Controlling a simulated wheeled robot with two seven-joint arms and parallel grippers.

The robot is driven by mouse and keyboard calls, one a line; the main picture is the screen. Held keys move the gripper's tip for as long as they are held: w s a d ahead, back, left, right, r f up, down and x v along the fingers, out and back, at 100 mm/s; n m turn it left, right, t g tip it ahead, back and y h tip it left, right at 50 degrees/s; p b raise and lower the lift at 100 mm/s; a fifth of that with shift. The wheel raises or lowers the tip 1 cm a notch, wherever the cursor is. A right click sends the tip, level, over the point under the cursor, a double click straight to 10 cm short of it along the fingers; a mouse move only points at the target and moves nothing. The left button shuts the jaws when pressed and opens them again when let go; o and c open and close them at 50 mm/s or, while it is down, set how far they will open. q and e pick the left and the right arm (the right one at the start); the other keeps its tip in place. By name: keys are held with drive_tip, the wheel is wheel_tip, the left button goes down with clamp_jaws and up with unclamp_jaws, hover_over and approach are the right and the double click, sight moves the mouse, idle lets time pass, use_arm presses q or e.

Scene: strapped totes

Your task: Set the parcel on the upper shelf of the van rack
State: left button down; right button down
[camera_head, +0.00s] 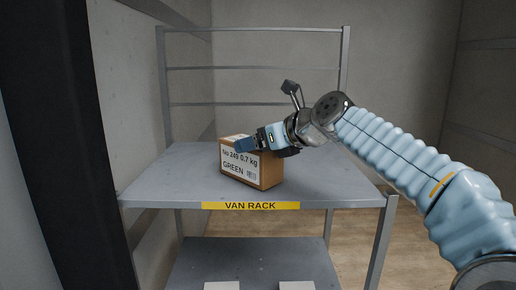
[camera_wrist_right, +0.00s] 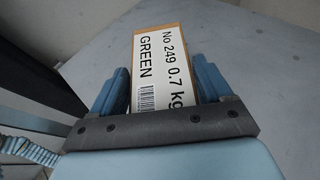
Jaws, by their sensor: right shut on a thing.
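The parcel (camera_head: 255,170) is a small brown cardboard box with a white label reading "No 249 0.7 kg GREEN". In the head view it is upright at the upper shelf (camera_head: 330,185) of the van rack, left of the middle and near the front edge. It looks to rest on the shelf. My right gripper (camera_head: 262,141) is shut on its upper part from above and the right. In the right wrist view the labelled parcel (camera_wrist_right: 163,70) sits between the two blue fingers (camera_wrist_right: 163,90). My left gripper is not in view.
A yellow "VAN RACK" strip (camera_head: 250,206) marks the front edge. Grey posts and rails (camera_head: 250,68) close the back. A lower shelf (camera_head: 250,262) has two white items (camera_head: 222,286) at its front. The upper shelf is clear around the parcel. A dark upright stands at the left.

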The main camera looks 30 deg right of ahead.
idle(0.3)
unclamp_jaws()
drive_tip(key=shift+f, duration=0.15)
drive_tip(key=shift+s+r, duration=0.2)
drive_tip(key=shift+r, duration=0.05)
drive_tip(key=v, duration=1.1)
drive_tip(key=shift+s+d+p, duration=0.15)
drive_tip(key=shift+s+p, duration=0.15)
drive_tip(key=shift+s, duration=0.05)
